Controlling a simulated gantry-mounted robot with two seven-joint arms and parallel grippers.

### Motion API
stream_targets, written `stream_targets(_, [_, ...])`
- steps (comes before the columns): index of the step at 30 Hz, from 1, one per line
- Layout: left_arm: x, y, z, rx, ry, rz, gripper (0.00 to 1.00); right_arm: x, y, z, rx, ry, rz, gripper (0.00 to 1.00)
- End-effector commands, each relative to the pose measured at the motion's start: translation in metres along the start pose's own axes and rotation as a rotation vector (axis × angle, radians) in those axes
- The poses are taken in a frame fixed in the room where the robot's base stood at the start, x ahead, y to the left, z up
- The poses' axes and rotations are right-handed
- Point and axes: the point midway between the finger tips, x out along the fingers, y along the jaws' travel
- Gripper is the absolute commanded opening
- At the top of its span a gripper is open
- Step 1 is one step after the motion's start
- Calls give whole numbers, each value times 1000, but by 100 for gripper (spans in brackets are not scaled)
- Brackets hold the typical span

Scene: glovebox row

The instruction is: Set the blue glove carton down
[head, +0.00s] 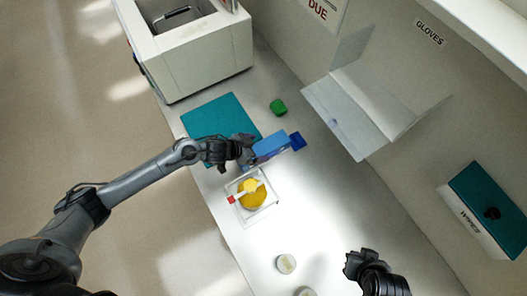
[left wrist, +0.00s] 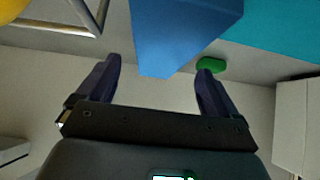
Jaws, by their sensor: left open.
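The blue glove carton (head: 270,148) is at the lower right edge of the teal mat (head: 207,113), with a darker blue piece (head: 298,140) at its far end. My left gripper (head: 247,152) is at the carton's near end. In the left wrist view the carton (left wrist: 183,30) reaches down between the fingers of my open left gripper (left wrist: 158,65), with gaps on both sides. Whether the carton rests on the bench or mat is hard to tell. My right gripper (head: 362,262) is at the bottom right, away from the carton; its jaw state is unclear.
A clear tray (head: 272,211) with a yellow round thing and a red-tipped stick lies just below the carton. A green object (head: 278,107) sits above it. A clear glove holder (head: 345,117) is on the wall side. Round lidded jars (head: 286,264) stand lower on the bench.

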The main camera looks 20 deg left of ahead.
Motion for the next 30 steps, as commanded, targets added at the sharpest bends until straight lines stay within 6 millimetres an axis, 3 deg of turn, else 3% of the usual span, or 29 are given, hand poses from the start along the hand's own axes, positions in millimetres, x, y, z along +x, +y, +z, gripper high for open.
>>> stream_targets(8, [18,0,0,1,0,1,94,3,3,0,-9,2,9,0])
stream_targets(19, [60,0,3,1,-1,-1,94,11,4,2,-13,2,14,0])
stream_targets(29, [65,0,2,2,-1,-1,94,11,3,2,-7,4,9,0])
stream_targets(30, [65,0,2,2,-1,-1,89,11,3,2,-6,4,8,0])
